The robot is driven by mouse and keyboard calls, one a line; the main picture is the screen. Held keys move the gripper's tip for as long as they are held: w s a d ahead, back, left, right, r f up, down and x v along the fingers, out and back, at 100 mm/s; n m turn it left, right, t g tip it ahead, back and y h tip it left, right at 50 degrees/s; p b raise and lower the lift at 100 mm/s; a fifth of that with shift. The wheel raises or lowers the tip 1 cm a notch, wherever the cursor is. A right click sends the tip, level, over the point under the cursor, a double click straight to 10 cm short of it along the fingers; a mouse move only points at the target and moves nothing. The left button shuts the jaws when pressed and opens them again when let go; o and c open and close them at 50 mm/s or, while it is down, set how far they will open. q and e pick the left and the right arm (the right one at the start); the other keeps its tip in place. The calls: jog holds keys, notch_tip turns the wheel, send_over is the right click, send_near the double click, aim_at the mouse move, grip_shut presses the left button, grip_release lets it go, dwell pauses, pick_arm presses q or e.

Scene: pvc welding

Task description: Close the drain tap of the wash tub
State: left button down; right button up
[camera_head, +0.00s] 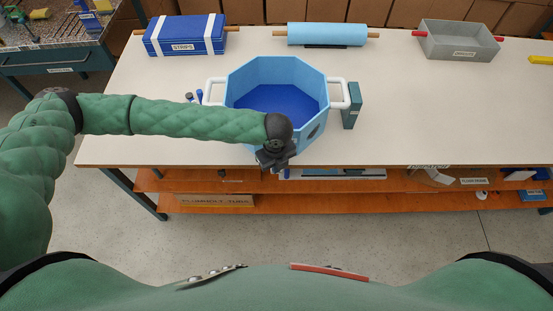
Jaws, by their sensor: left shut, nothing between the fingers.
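The wash tub (262,72) is a light blue octagonal tub with a darker blue inside and white side handles. It stands near the middle of the table's front edge. My left arm crosses in from the left, and my left gripper (274,166) is shut and empty at the tub's front, by the table edge. The drain tap is not visible; my left wrist and gripper cover part of the tub's front wall. A dark round spot shows on the front right wall. My right gripper is not in view.
The pale table (420,120) has free room at the right. A blue strips box (185,47), a light blue roll (327,34) and a grey bin (458,44) stand along the back. A dark teal block (351,106) stands right of the tub. Orange shelves (330,187) lie below.

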pick_arm(q)
jog(key=shift+w+a+p, duration=0.2)
jog(key=shift+a+p, duration=0.45)
dwell(0.6)
jog(key=shift+w+a+p, duration=0.4)
jog(key=shift+a+p, duration=0.05)
jog(key=shift+a, duration=0.05)
dwell(1.0)
jog(key=shift+r, duration=0.1)
notch_tip(320, 180, up, 6)
jog(key=p, duration=0.4)
jog(key=shift+p, duration=0.35)
jog(key=shift+s+d, duration=0.1)
dwell(0.4)
